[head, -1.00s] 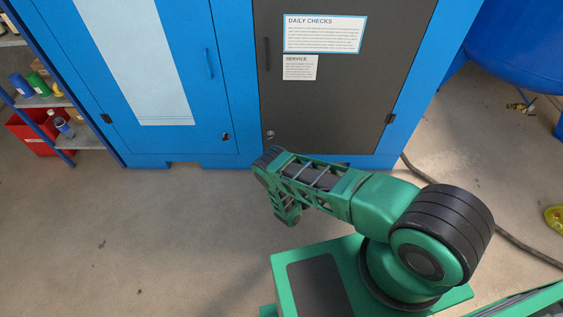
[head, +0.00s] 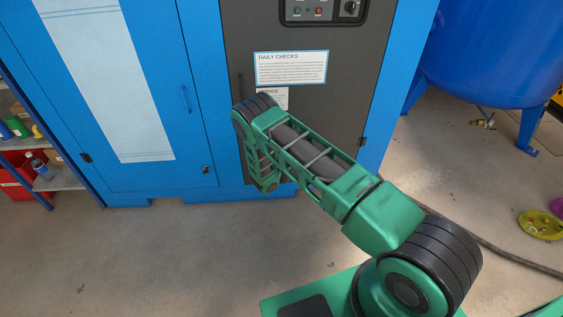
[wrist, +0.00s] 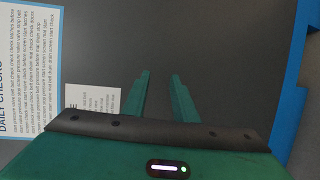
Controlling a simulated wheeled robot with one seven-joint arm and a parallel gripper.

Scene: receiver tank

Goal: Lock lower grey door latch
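The grey door (head: 345,130) stands shut in the blue cabinet in the head view. It fills most of the wrist view (wrist: 225,60) as a plain dark surface. In the head view my arm reaches in front of the door's lower left part, and the fingers cannot be made out there.
The blue door (head: 160,60) on the left has its own small latch (head: 206,169). A "DAILY CHECKS" sheet (head: 290,68) is on the grey door, below a control panel (head: 323,10). A blue tank (head: 485,55) stands right, with a cable (head: 500,250) on the floor.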

